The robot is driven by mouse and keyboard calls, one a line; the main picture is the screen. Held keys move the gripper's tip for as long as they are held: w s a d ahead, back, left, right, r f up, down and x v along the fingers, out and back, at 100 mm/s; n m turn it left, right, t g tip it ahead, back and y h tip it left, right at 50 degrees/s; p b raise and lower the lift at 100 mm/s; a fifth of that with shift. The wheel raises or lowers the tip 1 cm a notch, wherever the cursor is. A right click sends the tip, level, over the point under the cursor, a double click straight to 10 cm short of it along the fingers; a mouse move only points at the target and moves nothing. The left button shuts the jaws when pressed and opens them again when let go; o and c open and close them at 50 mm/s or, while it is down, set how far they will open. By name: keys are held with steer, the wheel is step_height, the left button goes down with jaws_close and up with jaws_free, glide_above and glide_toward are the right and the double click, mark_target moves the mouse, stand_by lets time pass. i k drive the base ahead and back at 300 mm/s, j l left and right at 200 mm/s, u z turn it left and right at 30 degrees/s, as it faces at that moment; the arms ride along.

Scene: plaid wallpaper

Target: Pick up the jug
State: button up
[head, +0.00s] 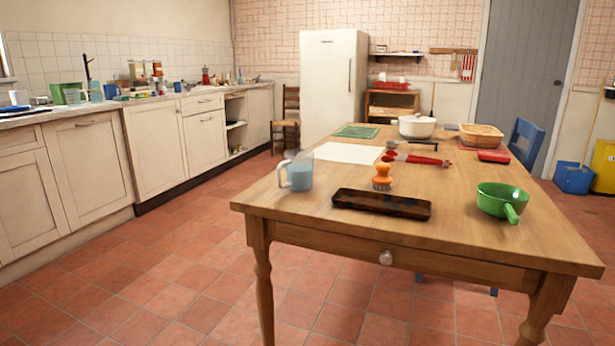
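A jug (299,174) stands upright at the near left of the wooden table (460,252). It looks bluish and see-through, with a pale handle on its left side. Its top rim is clear against the table and floor. Nothing touches it in this view. My gripper is not in the head view.
Near the jug are a white sheet (348,153), an orange-topped brush (382,178) and a dark tray (381,205). A green handled bowl (502,199) stands at right. A counter (120,104) with many items runs along the left wall. Tiled floor (170,270) between is free.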

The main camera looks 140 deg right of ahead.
mark_target(299, 163)
steer(key=z, duration=4.95)
